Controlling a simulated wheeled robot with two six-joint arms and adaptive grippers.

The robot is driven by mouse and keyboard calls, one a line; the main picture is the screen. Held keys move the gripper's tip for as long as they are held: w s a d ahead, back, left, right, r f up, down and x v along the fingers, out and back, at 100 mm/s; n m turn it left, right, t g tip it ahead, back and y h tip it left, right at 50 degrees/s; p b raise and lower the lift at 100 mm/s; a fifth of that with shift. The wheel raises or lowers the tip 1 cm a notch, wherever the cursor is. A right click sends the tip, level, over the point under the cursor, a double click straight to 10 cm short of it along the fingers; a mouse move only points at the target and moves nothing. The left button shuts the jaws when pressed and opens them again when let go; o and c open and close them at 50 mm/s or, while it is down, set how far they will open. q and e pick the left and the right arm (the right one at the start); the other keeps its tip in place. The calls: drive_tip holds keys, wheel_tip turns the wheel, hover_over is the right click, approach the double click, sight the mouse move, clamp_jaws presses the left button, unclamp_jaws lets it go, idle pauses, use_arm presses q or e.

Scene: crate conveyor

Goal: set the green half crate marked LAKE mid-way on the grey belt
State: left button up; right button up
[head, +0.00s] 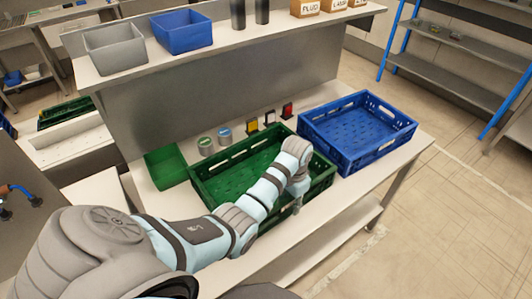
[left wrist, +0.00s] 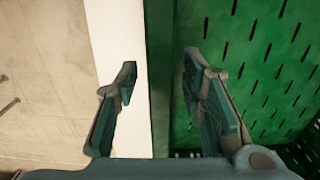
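A green slatted crate (head: 245,150) stands on the bench in front of me; no LAKE mark can be read on it. My left arm reaches across it. My left gripper (head: 297,206) is at the crate's near right side, partly hidden by the arm. In the left wrist view, the gripper (left wrist: 160,75) is open, with one finger on each side of the green crate wall (left wrist: 160,120). Gaps show between wall and fingers. My right gripper is not in view. I cannot clearly make out a grey belt.
A blue crate (head: 375,146) stands to the right of the green one. A shelf above holds a grey bin (head: 115,48) and a blue bin (head: 181,33). Another green crate (head: 66,113) sits far left. Floor at right is clear.

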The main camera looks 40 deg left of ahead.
use_arm(q)
drive_tip(key=shift+w, duration=0.1)
drive_tip(key=c, duration=0.9)
clamp_jaws()
drive_tip(key=shift+r, duration=0.15)
